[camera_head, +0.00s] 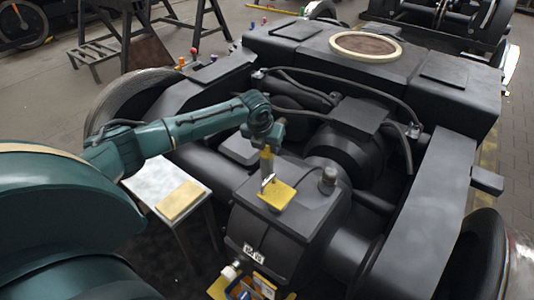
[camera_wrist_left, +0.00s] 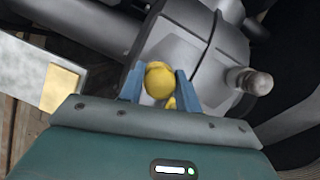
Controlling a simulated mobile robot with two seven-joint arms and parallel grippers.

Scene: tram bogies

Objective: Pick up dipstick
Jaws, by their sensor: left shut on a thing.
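My left gripper (camera_head: 267,150) hangs over the dark gearbox housing near the middle of the head view, pointing down. A thin silvery part shows beneath the handle, just over a yellow plate (camera_head: 280,195) on the gearbox top. I cannot tell whether its lower end touches or enters anything. In the left wrist view the rounded yellow handle (camera_wrist_left: 158,80) sits between the two blue-grey fingertips. My right gripper is not in view.
A grey cap (camera_head: 328,176) stands up from the gearbox (camera_head: 310,213) beside the gripper. A small table (camera_head: 150,180) with a yellow pad (camera_head: 180,201) stands to the left. Bogie frame beams, hoses and wheels surround the gearbox. Yellow and blue items (camera_head: 245,288) lie at the bottom.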

